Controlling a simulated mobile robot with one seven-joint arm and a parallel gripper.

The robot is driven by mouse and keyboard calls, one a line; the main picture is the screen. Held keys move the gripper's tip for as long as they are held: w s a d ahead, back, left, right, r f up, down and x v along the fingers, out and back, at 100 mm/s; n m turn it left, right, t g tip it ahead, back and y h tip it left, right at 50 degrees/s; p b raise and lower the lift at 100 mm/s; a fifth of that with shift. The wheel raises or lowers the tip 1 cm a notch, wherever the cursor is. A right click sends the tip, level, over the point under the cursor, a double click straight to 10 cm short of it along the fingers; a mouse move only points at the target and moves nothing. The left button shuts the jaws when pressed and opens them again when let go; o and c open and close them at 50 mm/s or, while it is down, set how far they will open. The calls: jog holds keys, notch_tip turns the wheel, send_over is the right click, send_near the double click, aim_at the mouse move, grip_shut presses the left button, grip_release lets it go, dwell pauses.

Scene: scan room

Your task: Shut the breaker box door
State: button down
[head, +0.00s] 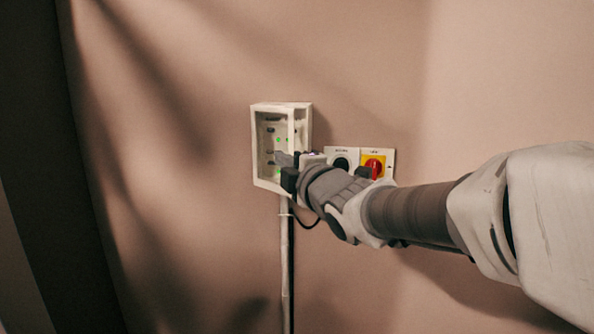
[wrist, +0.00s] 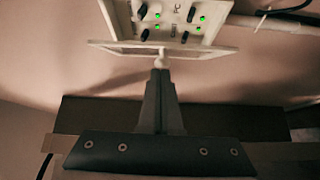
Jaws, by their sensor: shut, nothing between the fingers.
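The breaker box (head: 307,117) is a white case on the wall in the head view. Its front is open to view, with dark switches and green lights inside. In the wrist view its switch panel (wrist: 171,14) shows at the top. The door (wrist: 218,51) appears there as a thin pale frame, standing out from the panel at a steep angle, with a small pale knob (wrist: 161,59). My gripper (wrist: 160,73) is shut and empty, its tips right by the knob; I cannot tell whether they touch. In the head view my gripper (head: 284,158) covers the box's lower right part.
Right of the box are a white plate with a dark round control (head: 343,155) and a yellow plate with a red rotary switch (head: 376,163), close to my arm. A pale conduit (head: 285,260) runs down below the box. The wall left of it is bare.

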jog(key=w+d+n+g+y+p, duration=0.1)
jog(key=w+d+y+p, duration=0.1)
jog(key=w+d, duration=0.4)
jog(key=shift+w+d+r+p, duration=0.25)
jog(key=shift+d+r+p, duration=0.15)
jog(key=shift+p, duration=0.4)
jog(key=shift+a, duration=0.2)
